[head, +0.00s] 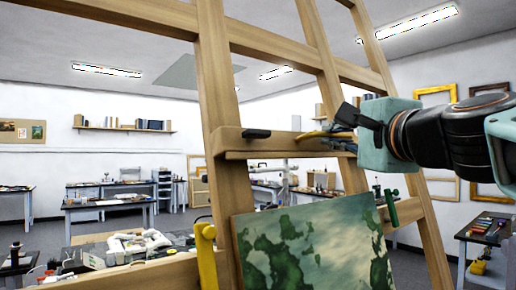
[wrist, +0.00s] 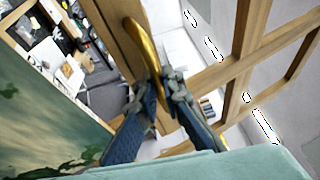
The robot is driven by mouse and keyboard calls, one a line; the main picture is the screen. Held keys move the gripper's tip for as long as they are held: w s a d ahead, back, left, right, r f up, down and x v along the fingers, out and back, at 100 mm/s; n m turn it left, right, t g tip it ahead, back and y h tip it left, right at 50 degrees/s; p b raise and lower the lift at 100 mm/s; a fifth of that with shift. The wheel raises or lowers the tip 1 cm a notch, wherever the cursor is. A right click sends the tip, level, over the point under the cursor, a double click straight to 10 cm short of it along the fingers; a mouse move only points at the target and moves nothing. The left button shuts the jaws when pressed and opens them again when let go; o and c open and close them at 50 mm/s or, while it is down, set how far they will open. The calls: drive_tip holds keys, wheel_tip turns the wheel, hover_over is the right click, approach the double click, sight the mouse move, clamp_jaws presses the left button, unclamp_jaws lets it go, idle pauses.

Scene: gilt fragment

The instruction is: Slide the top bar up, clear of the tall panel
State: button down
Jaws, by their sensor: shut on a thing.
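The top bar (head: 285,145) is a wooden crosspiece on the tall wooden easel (head: 218,80). It spans the two front uprights above the painted green panel (head: 315,245), and a visible gap separates its underside from the panel's top edge. My gripper (head: 338,122) is at the bar's right end. In the wrist view my gripper (wrist: 163,85) is shut on a curved brass-coloured handle (wrist: 150,45), which stands out beside wood. In the head view the fingers partly hide this handle. The panel shows at the left of the wrist view (wrist: 40,120).
A yellow handle (head: 206,255) stands at the panel's left and green clamps (head: 391,207) at its right. A dark block (head: 256,134) lies on the bar's left. A higher crosspiece (head: 270,43) spans the easel above. Work tables (head: 108,203) stand behind.

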drive_tip(key=shift+w+a+r+p, duration=0.1)
drive_tip(key=shift+w+r+p, duration=0.1)
drive_tip(key=shift+r, duration=0.4)
drive_tip(key=shift+w+a+r+p, duration=0.1)
drive_tip(key=shift+r+p, duration=0.05)
drive_tip(key=shift+r, duration=0.45)
drive_tip(key=shift+f, duration=0.1)
drive_tip(key=c, duration=2.3)
unclamp_jaws()
drive_tip(key=shift+s, duration=0.1)
drive_tip(key=v, duration=1.2)
drive_tip(key=shift+s, duration=0.1)
